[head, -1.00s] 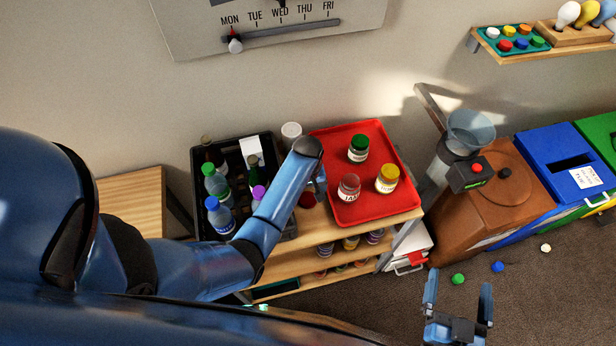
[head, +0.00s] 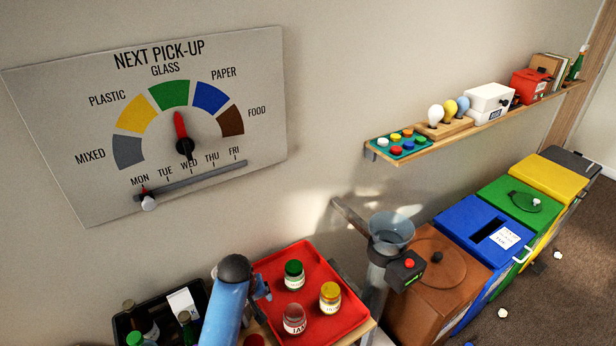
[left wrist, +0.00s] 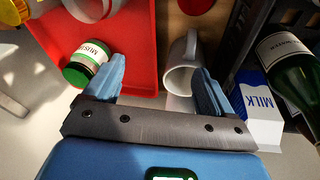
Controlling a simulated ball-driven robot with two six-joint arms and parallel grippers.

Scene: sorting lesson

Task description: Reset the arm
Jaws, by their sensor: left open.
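My left gripper (head: 262,287) hangs at the left edge of the red tray (head: 322,322), mostly hidden behind my forearm in the head view. In the left wrist view its fingers (left wrist: 158,75) are apart with nothing clamped between them. A white mug (left wrist: 179,80) stands beyond the gap, close to the right-hand finger; I cannot tell whether they touch. A green-lidded jar (left wrist: 86,66) is beside the other finger, on the tray. My right gripper is out of view.
A dark crate with bottles and a milk carton (left wrist: 256,108) is left of the arm. A pick-up board (head: 70,150) hangs behind; colored bins (head: 470,225) stand right.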

